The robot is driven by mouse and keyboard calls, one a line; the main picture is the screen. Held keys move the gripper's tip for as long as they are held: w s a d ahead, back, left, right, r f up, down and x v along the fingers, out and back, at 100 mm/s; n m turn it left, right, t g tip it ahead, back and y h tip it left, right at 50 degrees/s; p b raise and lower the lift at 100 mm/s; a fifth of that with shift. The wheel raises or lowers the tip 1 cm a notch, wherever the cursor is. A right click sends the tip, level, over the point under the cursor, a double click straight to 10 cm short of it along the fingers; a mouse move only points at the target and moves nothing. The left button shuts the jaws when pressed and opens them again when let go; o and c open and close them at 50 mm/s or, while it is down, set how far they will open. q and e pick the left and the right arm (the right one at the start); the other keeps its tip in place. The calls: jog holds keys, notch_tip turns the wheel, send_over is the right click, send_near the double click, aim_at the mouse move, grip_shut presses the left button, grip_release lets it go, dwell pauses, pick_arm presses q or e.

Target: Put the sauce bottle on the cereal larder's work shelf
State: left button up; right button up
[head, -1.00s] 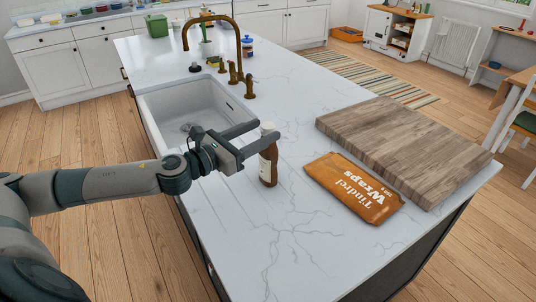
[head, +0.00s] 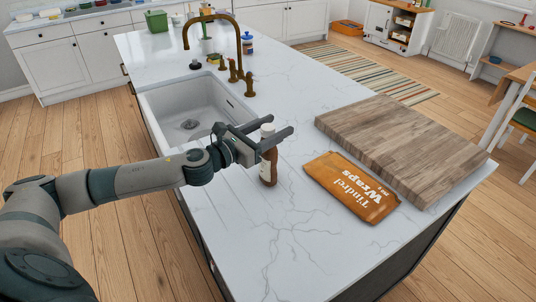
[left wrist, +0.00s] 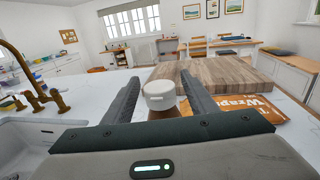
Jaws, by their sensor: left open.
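The sauce bottle (head: 268,168) is brown with a white cap and a pale label. It stands upright on the white marble island top. My left gripper (head: 279,133) is open, with its two fingers on either side of the bottle's upper part. In the left wrist view the white cap (left wrist: 159,94) shows between the open fingers (left wrist: 160,88), with gaps at both sides. Part of the bottle is hidden behind a finger in the head view. My right gripper is not in view.
A thick wooden board (head: 400,145) and an orange wraps packet (head: 352,187) lie right of the bottle. A sink (head: 190,108) and brass tap (head: 236,60) are behind and left. The front of the island top is clear.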

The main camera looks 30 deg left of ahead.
pick_arm(q)
jog(key=shift+x, duration=0.8)
jog(key=shift+r, duration=0.1)
grip_shut()
